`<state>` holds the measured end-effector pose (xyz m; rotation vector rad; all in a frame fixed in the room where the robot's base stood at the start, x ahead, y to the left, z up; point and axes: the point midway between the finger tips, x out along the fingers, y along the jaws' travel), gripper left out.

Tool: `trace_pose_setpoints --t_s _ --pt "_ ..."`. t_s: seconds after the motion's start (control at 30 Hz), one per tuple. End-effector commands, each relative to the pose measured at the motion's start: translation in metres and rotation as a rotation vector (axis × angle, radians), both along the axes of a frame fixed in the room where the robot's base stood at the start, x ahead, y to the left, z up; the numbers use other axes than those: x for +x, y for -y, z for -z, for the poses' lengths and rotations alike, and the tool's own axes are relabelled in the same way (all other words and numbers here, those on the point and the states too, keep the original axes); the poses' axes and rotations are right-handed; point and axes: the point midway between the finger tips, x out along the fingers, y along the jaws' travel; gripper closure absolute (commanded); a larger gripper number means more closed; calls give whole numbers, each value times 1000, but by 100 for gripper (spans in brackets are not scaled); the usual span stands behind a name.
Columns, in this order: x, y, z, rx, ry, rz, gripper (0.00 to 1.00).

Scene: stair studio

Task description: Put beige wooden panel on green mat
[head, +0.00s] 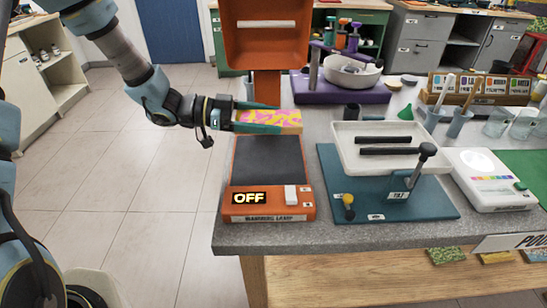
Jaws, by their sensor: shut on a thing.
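My gripper (262,118) reaches in from the left and is shut on a flat block, which I take to be the beige wooden panel (285,121). The panel has a pink and yellow patterned top and a beige edge. It is above the back of the dark plate of the orange warming lamp. Whether it touches anything below is hard to tell. The green mat (517,164) lies on the grey table at the far right. It is partly hidden by the white device and cut off by the picture edge.
The orange warming lamp (265,208) reads OFF, with its hood (265,43) above and behind my gripper. A white tray (343,151) with two black bars stands on a teal base. The white device (482,181), glass beakers (497,122) and a purple stand (325,91) crowd the table.

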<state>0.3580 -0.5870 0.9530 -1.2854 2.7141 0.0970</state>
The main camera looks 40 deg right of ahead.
Motion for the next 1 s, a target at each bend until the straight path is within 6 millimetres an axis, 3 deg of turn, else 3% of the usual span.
trace_pose_setpoints --t_s 0.33,0.6,1.0 --pt "0 0 6 0 -3 1 81" --pt "0 0 47 0 -4 1 81" --pt "0 0 87 0 -1 0 81"
